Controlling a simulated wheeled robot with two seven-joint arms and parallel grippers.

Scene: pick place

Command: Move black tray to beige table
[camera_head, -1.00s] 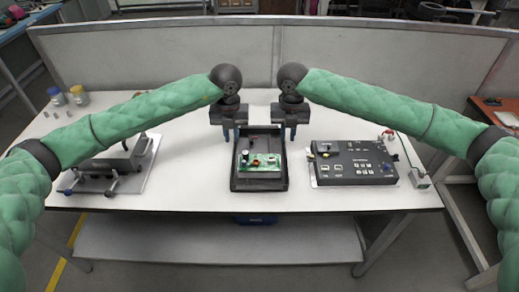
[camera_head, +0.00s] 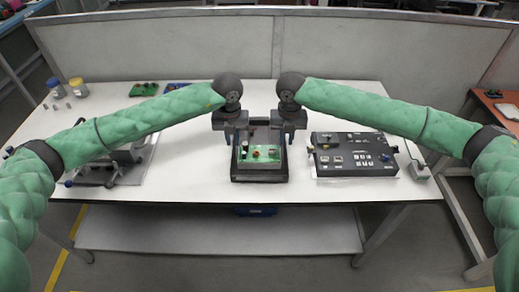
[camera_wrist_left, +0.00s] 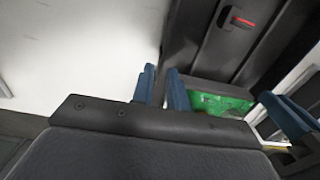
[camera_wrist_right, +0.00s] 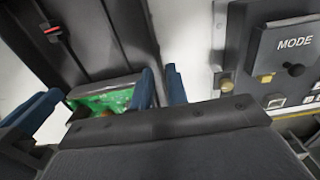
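The black tray (camera_head: 262,177) lies flat on the white table (camera_head: 200,190), with a green circuit board (camera_head: 259,154) inside. My left gripper (camera_head: 232,140) is at the tray's left side wall, and my right gripper (camera_head: 290,140) is at its right side wall. In the left wrist view the blue fingers (camera_wrist_left: 163,90) stand close together with the tray wall (camera_wrist_left: 185,35) running between them. In the right wrist view the fingers (camera_wrist_right: 160,90) close on the opposite wall (camera_wrist_right: 135,30) likewise. The fingertips are partly hidden in the head view. No clearly beige table shows.
A black control box (camera_head: 352,158) stands close right of the tray. A grey fixture (camera_head: 110,165) is at the left. Jars (camera_head: 76,87) and green parts (camera_head: 143,90) lie at the back left. A grey partition (camera_head: 180,50) stands behind. A brown-topped table (camera_head: 497,101) is at far right.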

